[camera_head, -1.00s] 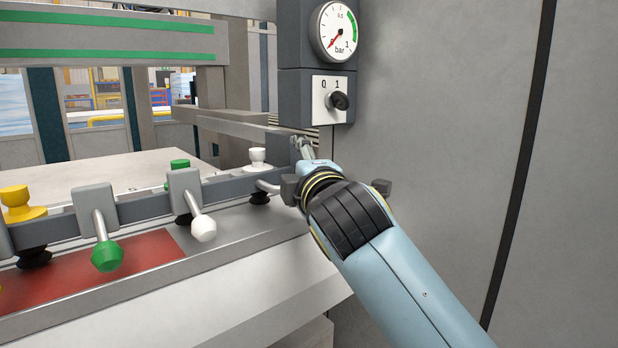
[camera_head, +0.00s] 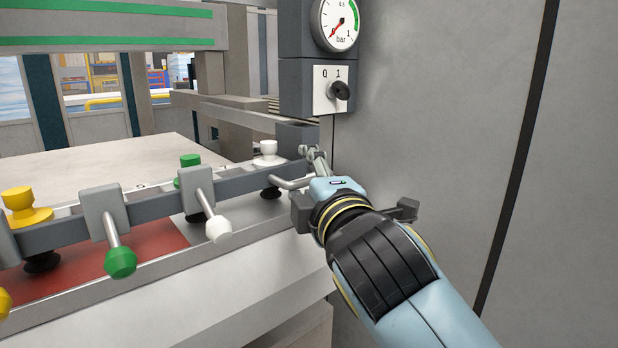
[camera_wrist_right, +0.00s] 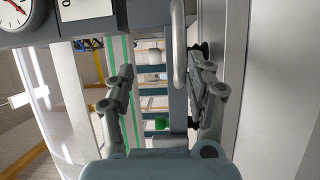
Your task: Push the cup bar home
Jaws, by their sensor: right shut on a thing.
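The cup bar (camera_head: 150,207) is a long blue-grey bar running across the front of the machine bed, with grey levers and suction cups along it. A bent grey handle (camera_head: 289,183) sticks out near its right end. I cannot tell whether the pads touch the handle or the bar body. My left gripper is out of view.
A dark block (camera_head: 297,135) stands just behind the bar's right end, under a switch box (camera_head: 330,100) and a pressure gauge (camera_head: 338,22). A tall grey cabinet wall (camera_head: 440,120) closes off the right. A red panel (camera_head: 100,268) lies beneath the bar.

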